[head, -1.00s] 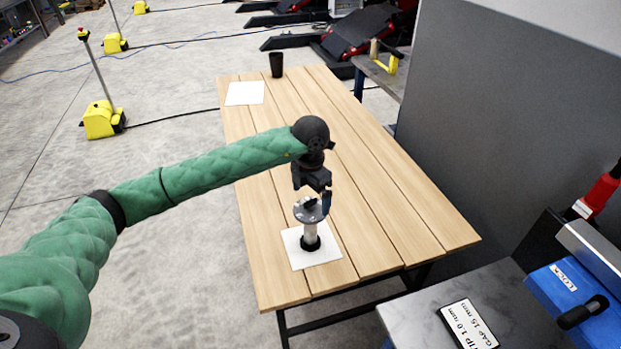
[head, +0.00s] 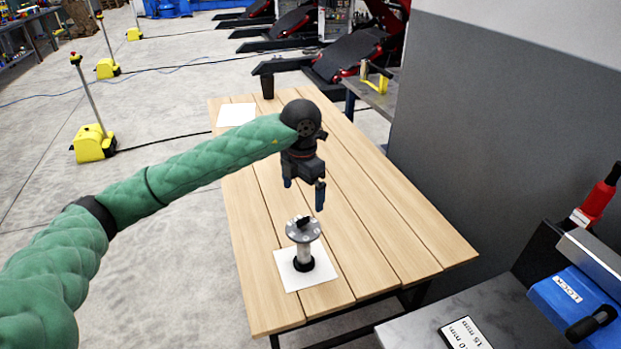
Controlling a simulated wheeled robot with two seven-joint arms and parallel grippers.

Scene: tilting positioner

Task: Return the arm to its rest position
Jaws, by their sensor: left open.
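My left arm, in a green padded sleeve, reaches in from the left over the wooden table (head: 385,235). Its gripper (head: 304,196) points down, open, with its two dark blue fingertips apart and nothing seen between them. Below it stands the positioner (head: 303,240), a grey round plate on a short light post with a black base. A small black piece (head: 303,222) lies on the plate. The gripper is above the plate and apart from it. My right gripper is not in view.
The positioner stands on a white sheet (head: 318,299). A second sheet (head: 237,114) and a black cup (head: 267,86) are at the table's far end. A grey wall (head: 490,130) runs along the right. A metal bench (head: 420,329) with a blue device (head: 575,300) is at front right.

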